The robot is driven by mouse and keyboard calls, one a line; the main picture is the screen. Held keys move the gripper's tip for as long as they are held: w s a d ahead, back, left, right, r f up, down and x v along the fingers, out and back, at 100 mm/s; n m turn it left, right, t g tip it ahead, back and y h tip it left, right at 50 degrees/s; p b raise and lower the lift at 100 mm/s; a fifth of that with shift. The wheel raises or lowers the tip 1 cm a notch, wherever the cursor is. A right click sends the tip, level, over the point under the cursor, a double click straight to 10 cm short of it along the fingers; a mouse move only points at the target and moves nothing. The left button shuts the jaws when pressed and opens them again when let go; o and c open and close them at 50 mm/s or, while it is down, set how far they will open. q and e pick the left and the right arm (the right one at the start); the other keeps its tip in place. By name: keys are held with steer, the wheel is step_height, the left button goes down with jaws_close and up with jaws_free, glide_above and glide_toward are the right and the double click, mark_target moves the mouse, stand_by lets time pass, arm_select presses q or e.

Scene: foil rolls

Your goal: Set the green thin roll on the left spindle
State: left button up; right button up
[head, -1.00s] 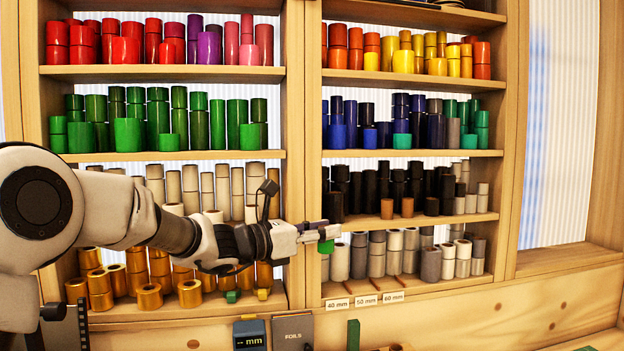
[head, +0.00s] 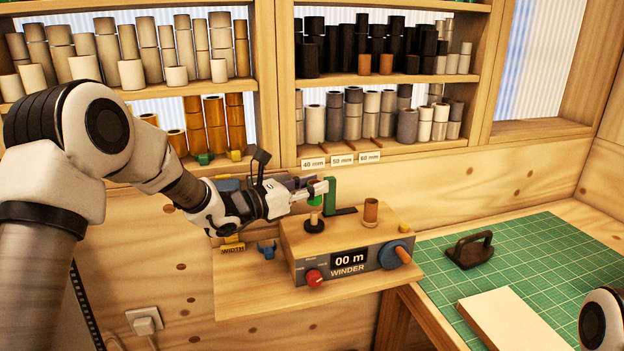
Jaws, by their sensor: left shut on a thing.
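My left gripper (head: 318,190) is shut on a small green roll (head: 315,201). The roll is partly hidden by the fingers. It is directly above the left spindle (head: 314,222) of the winder (head: 343,258), a short post with a dark base. I cannot tell whether the roll touches the post or is around its top. The right spindle (head: 371,211) carries a brown core. My right gripper is out of view; only part of that arm shows at the lower right edge.
A green L-shaped block (head: 331,196) stands just behind the left spindle, close to the gripper. Shelves of rolls stand behind. A green mat (head: 560,262) with a dark handled tool (head: 470,249) lies right.

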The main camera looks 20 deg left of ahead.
mark_target(312, 213)
arm_select(q)
steer(key=shift+f, duration=0.55)
steer(key=shift+f+b, duration=2.05)
steer(key=shift+b, duration=0.35)
steer(key=o, duration=1)
steer(key=shift+c, duration=0.2)
steer(key=shift+s, duration=0.1)
steer(key=v, duration=1.2)
steer(key=shift+r, duration=0.1)
